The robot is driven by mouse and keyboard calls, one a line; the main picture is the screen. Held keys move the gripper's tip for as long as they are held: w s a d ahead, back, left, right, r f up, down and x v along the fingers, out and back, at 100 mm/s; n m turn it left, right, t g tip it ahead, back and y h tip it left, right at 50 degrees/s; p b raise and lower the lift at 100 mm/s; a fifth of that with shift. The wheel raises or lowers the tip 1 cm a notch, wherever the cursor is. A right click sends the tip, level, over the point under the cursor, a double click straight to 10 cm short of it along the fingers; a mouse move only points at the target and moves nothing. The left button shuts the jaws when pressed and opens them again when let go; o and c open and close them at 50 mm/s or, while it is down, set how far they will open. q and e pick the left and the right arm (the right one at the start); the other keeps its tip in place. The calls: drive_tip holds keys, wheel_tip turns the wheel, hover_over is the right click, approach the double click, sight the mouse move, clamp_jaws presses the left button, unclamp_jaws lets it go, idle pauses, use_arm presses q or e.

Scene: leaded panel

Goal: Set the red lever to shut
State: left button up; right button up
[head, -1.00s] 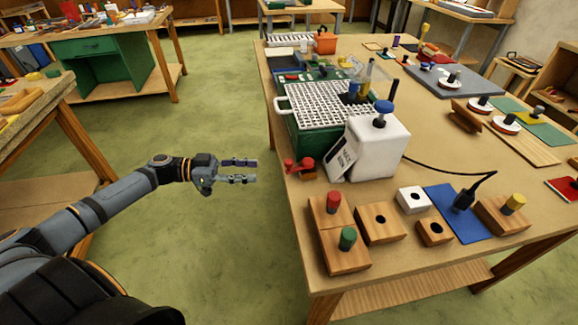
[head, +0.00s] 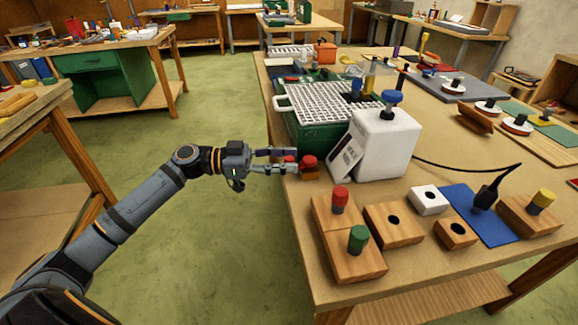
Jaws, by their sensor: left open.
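The red lever (head: 309,162) sits on a small wooden block (head: 310,175) at the left edge of the main table, beside the white box. Its round red hub is on the block, and a red end (head: 290,159) sticks out to the left. My left gripper (head: 294,160) reaches in from the left at the table edge, its fingers open. The lever's red end shows between the fingertips; I cannot tell whether they touch it. My right gripper is not in view.
A white box with a blue knob (head: 381,140) and a leaning label card stands just right of the lever. A green crate with a white grid (head: 325,105) stands behind. Wooden blocks with a red peg (head: 340,199) and a green peg (head: 358,239) stand in front.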

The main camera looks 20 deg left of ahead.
use_arm(q)
drive_tip(key=shift+w+d, duration=0.25)
drive_tip(key=shift+d, duration=0.25)
